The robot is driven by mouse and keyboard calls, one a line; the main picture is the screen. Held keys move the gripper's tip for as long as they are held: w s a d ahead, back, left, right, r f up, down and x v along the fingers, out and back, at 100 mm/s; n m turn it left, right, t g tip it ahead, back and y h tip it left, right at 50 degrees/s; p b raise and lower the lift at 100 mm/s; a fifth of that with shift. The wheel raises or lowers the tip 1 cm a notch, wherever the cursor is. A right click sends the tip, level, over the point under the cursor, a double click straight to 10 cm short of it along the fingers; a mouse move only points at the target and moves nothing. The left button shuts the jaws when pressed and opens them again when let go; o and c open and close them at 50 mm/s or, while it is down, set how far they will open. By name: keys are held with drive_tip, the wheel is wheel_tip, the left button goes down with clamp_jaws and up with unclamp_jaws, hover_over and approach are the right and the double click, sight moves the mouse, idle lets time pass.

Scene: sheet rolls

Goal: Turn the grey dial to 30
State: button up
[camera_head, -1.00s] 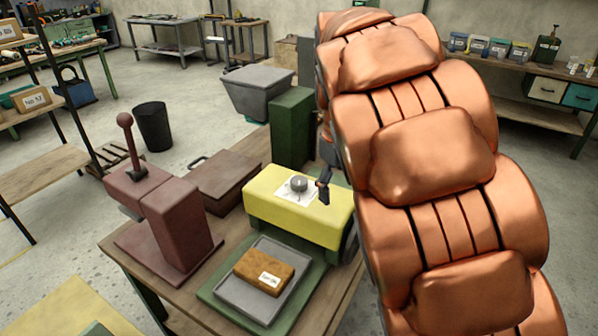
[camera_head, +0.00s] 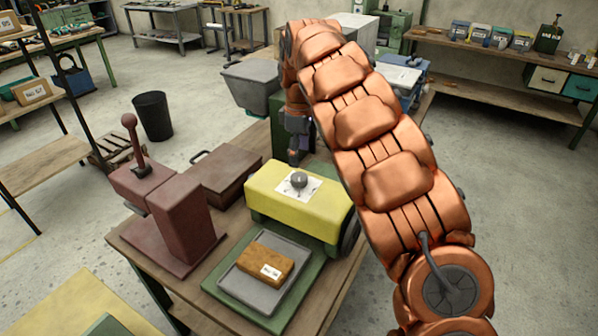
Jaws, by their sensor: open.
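The grey dial (camera_head: 299,180) sits on a white marked plate (camera_head: 283,190) on top of the yellow machine housing (camera_head: 268,202). The marks on the plate are too small to read. My gripper (camera_head: 294,158) hangs behind the dial, above the far edge of the yellow housing, and is apart from the dial. Its fingers are small and dark here; it holds nothing that I can see. My copper arm comes in from the lower right and covers the area right of the machine.
A tray (camera_head: 240,283) with a brown labelled block (camera_head: 265,264) lies in front of the yellow housing. A maroon lever press (camera_head: 182,222) stands at the left, with a maroon box (camera_head: 228,175) behind it. A green block (camera_head: 262,140) stands behind the housing.

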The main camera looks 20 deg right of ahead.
sight(299, 176)
drive_tip(key=shift+f+p, duration=1.35)
drive_tip(key=shift+f, duration=2.25)
drive_tip(key=c, duration=1.2)
